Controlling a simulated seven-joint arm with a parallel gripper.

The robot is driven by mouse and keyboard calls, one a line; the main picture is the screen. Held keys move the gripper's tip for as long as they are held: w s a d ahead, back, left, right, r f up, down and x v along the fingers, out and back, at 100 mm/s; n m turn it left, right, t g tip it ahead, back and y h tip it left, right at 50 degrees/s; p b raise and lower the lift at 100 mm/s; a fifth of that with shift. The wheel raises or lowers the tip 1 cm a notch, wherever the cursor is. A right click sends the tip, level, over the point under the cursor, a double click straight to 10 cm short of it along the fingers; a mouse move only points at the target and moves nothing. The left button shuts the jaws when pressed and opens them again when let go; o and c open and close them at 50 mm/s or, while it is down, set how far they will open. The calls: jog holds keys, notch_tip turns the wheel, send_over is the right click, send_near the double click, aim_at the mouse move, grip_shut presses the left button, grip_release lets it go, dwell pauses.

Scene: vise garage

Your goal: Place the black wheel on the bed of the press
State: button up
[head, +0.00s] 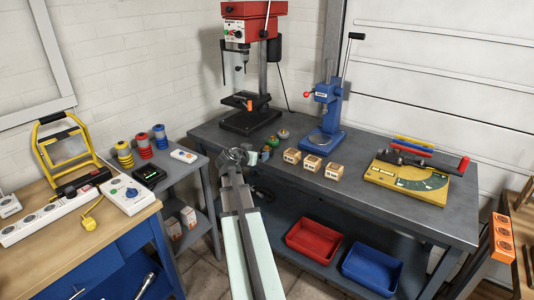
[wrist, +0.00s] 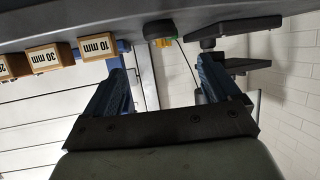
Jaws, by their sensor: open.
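The blue press (head: 326,112) stands on the grey bench, with its bed (head: 318,139) low at the front and a round plate on it. The bed looks empty. My gripper (head: 243,156) is above the bench's left front edge, left of the press. In the wrist view its two blue fingers (wrist: 160,64) are apart with nothing between them. Small round pieces (head: 282,133) sit between the gripper and the press. A dark round piece with some green (wrist: 158,28) shows beyond the fingers in the wrist view. I cannot tell which piece is the black wheel.
Wooden blocks (head: 308,162) with labels stand in front of the press. A red drill press (head: 248,60) stands behind left. A yellow bending tool (head: 410,177) is on the right. Red (head: 314,238) and blue (head: 371,268) bins are on the lower shelf. Bare bench (head: 350,145) lies right of the press.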

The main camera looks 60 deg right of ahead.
aim_at(266, 148)
jog(key=x, duration=0.8)
jog(key=shift+w+d+f, duration=0.1)
jog(key=shift+d+f, duration=0.1)
jog(key=shift+d, duration=0.15)
jog(key=shift+x, duration=2.55)
jog(key=shift+r, duration=0.2)
jog(key=shift+c, duration=0.2)
jog(key=c, duration=1.2)
jog(key=shift+c, duration=0.2)
jog(key=shift+r, duration=0.1)
